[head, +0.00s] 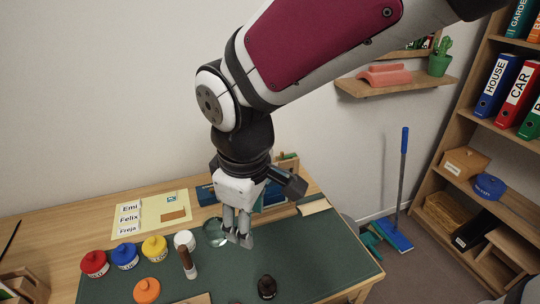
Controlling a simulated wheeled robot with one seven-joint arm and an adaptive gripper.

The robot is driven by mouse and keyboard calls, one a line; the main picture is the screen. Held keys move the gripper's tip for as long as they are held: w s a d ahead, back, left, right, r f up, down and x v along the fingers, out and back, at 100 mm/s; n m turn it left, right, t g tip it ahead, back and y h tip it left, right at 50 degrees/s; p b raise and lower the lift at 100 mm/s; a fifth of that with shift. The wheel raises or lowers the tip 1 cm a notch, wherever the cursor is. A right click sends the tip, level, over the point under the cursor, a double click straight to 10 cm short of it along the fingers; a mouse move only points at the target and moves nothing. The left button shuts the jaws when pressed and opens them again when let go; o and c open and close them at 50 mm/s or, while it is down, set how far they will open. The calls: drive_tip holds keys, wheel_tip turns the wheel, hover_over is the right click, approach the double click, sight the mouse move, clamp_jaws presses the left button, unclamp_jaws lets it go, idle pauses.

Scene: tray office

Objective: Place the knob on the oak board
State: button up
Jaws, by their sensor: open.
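My gripper (238,236) points down over the back part of the dark green mat (320,262). Its jaws are open, and I see nothing held between the fingers. A small dark knob-like thing (267,287) stands on the mat near the bottom edge, in front of and a little right of my gripper; I take it for the knob. A strip of light brown wood (197,299) shows at the bottom edge, left of the dark thing. It may be the oak board, but most of it is cut off by the frame.
Red (94,263), blue (124,256), yellow (154,248) and orange (147,291) pots stand at the left. A white pot (185,239), a brown-and-white upright thing (187,263) and a round glass-like thing (215,232) are near my gripper. The mat's right side is clear.

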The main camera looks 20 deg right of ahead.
drive_tip(key=s+d+r+m+t, duration=0.1)
drive_tip(key=s+d+r+m, duration=0.5)
drive_tip(key=s+d+m, duration=0.4)
drive_tip(key=shift+s+d+t, duration=0.3)
drive_tip(key=shift+s+d, duration=0.3)
drive_tip(key=shift+d, duration=0.3)
